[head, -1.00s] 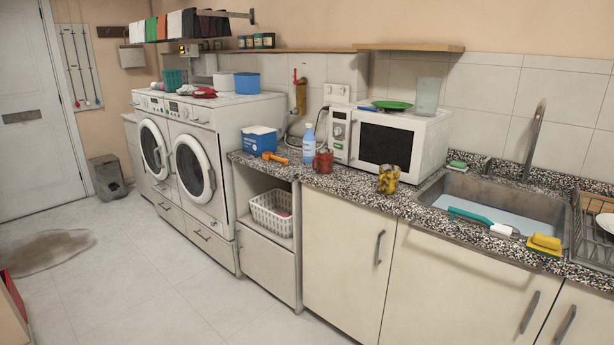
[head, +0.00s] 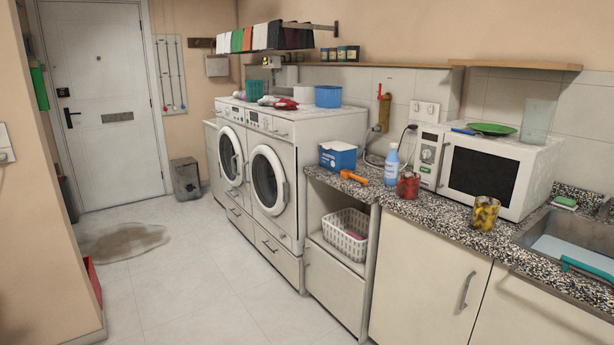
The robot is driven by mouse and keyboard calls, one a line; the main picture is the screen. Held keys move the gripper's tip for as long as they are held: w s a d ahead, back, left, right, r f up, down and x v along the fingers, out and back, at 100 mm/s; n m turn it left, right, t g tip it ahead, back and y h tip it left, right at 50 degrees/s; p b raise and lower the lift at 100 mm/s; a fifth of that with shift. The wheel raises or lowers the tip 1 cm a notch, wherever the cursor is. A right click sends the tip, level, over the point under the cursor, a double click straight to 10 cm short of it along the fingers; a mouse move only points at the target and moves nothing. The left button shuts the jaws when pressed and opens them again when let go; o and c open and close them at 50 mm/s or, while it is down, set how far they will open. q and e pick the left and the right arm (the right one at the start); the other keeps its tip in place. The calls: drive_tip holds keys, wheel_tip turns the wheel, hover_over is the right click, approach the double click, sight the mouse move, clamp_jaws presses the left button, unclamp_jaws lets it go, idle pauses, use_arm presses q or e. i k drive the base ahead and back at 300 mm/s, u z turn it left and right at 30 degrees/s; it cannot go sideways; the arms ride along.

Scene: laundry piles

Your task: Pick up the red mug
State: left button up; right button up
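The red mug (head: 408,185) stands upright on the speckled countertop (head: 437,212), in front of the left end of the microwave. A blue-white bottle (head: 391,165) stands just behind it to the left. A yellow patterned mug (head: 486,213) stands to its right, nearer the counter's front edge. Neither of my grippers shows in the head view.
A white microwave (head: 490,170) stands behind the mugs. A blue box (head: 338,155) and an orange-handled tool (head: 354,177) lie left of the bottle. A sink (head: 570,245) is at the right. The floor (head: 200,290) before the cabinets is clear, with a brown puddle (head: 125,242) farther off.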

sight(408, 187)
drive_tip(key=u, duration=0.65)
drive_tip(key=i, duration=1.3)
drive_tip(key=z, duration=0.4)
drive_tip(key=i, duration=1.2)
drive_tip(key=z, duration=1.05)
